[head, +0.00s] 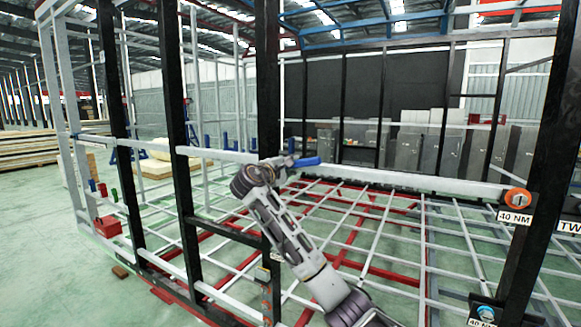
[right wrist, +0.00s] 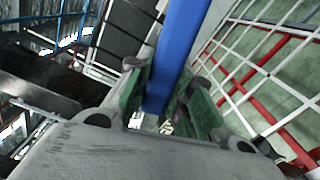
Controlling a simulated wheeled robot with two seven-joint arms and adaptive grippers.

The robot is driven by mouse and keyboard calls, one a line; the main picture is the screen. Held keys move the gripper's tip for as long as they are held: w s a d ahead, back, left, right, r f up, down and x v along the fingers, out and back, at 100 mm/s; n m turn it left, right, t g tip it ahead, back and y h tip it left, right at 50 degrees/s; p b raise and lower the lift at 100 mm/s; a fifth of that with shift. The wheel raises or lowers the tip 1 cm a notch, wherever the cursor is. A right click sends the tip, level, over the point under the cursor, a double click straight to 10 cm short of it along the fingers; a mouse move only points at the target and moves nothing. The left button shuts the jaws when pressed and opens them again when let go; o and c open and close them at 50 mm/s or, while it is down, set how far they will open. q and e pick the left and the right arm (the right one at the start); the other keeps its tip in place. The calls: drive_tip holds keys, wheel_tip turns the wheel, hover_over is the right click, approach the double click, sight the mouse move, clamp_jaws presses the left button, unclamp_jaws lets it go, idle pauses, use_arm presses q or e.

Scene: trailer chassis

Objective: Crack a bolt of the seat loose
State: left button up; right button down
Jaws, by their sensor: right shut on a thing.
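My right gripper (head: 283,163) is near the middle of the head view, in front of the frame's white horizontal rail. It is shut on a blue bar-shaped tool (head: 306,162), which sticks out to the right. In the right wrist view the blue bar (right wrist: 178,55) runs up between the green-padded fingers (right wrist: 165,98). The tool's working end cannot be made out. An orange round piece with a grey centre (head: 517,198) sits on the right post, above a "40 NM" label. A blue round piece (head: 486,313) sits lower, by another "40 NM" label. I cannot tell which is the seat's bolt. My left gripper is not in view.
Black upright posts (head: 177,120) and a white rail (head: 400,181) stand around my arm. A grid floor of white and red bars (head: 350,235) lies below. A red box (head: 107,226) is at the left. Green floor (head: 50,270) is open at the far left.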

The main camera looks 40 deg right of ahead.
drive_tip(key=shift+r, duration=0.2)
drive_tip(key=shift+w+a+r+n, duration=0.1)
drive_tip(key=shift+w+r+n, duration=0.1)
drive_tip(key=shift+r+n, duration=0.5)
drive_tip(key=shift+f, duration=0.15)
drive_tip(key=shift+f+b, duration=0.25)
drive_tip(key=shift+b, duration=0.1)
idle(0.3)
drive_tip(key=shift+s+a, duration=0.15)
idle(0.4)
drive_tip(key=shift+v, duration=2.8)
drive_tip(key=shift+r, duration=0.1)
